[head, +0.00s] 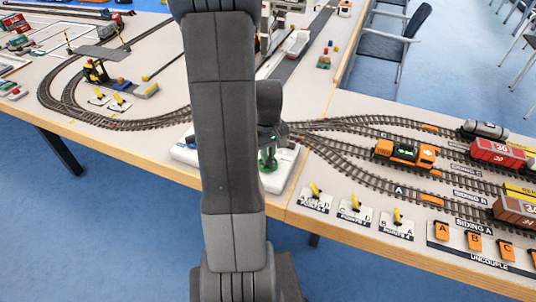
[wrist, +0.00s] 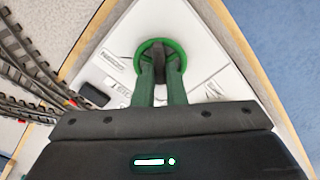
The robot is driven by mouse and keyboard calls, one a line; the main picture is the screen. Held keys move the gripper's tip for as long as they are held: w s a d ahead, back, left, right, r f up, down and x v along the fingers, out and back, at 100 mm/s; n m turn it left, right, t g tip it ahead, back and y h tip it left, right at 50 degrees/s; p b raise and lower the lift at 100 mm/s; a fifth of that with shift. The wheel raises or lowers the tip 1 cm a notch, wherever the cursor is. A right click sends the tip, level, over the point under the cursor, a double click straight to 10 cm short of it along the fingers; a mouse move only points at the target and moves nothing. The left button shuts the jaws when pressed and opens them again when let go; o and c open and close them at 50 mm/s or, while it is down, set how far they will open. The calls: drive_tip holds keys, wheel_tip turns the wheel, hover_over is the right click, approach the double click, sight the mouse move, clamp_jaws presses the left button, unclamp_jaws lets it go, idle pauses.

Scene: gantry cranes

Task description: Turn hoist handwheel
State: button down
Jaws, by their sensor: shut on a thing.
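The green handwheel (wrist: 181,50) stands on a white panel with upside-down lettering in the wrist view. My gripper (wrist: 160,72) reaches over it from the near side, with its two fingers at the wheel and closed on it. A dark middle part shows between the fingertips. Whether the fingers hold the rim or the hub is hard to tell. In the head view my arm covers much of the spot; a green part (head: 268,160) shows below my gripper, above the white panel (head: 284,176).
Model tracks (head: 350,130) run right from the panel, with an orange locomotive (head: 404,153) and red wagons (head: 496,154). Yellow point levers (head: 356,203) line the front edge. A black block (wrist: 93,94) lies on the panel. A crane model (head: 95,70) stands at left.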

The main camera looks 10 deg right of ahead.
idle(0.4)
drive_tip(key=c, duration=1.5)
unclamp_jaws()
wheel_tip(320, 180, up, 14)
drive_tip(key=shift+f+p, duration=0.1)
drive_tip(key=shift+p, duration=0.3)
